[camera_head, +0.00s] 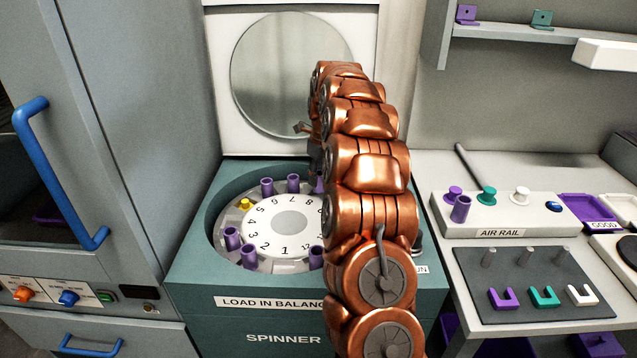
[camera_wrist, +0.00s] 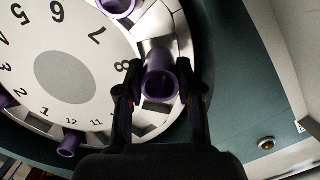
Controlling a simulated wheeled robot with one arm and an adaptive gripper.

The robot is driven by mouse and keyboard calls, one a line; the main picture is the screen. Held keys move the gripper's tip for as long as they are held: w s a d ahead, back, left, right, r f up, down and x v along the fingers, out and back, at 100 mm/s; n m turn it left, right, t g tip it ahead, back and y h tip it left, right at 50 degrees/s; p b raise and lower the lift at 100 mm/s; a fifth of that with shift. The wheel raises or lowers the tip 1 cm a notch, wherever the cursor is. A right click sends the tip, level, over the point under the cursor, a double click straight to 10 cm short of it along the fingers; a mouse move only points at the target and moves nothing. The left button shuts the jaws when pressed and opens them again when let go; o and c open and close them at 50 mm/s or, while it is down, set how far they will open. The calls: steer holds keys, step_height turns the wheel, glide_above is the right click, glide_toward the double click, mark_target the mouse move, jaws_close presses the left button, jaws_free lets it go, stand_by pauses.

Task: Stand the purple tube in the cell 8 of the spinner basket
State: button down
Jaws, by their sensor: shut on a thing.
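The purple tube (camera_wrist: 160,84) is between the two fingers of my gripper (camera_wrist: 160,76), which are shut on it. In the wrist view I look into its open mouth, beside the number 8 on the white dial (camera_wrist: 68,75). The tube is over or in the cell at 8; its lower end is hidden, so I cannot tell how deep it sits. In the head view the spinner basket (camera_head: 290,222) lies in a round green well, and my arm covers its right side. A bit of purple tube (camera_head: 319,186) shows just left of my arm.
Other purple tubes (camera_head: 293,183) stand around the basket rim, several in all, with a yellow piece (camera_head: 245,204) at the left. The raised lid (camera_head: 290,75) is behind. An air rail (camera_head: 490,215) with another purple tube (camera_head: 461,208) stands at right.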

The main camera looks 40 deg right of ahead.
mark_target(323, 175)
steer(key=shift+f, duration=1.3)
steer(key=shift+f, duration=0.2)
steer(key=c, duration=0.7)
jaws_free()
steer(key=shift+c, duration=0.2)
steer(key=shift+r, duration=0.1)
steer(key=r, duration=0.4)
steer(key=s+r, duration=0.1)
steer(key=r, duration=0.3)
steer(key=r+b, duration=0.1)
steer(key=r, duration=0.3)
steer(key=shift+s+d, duration=0.15)
steer(key=shift+s, duration=0.05)
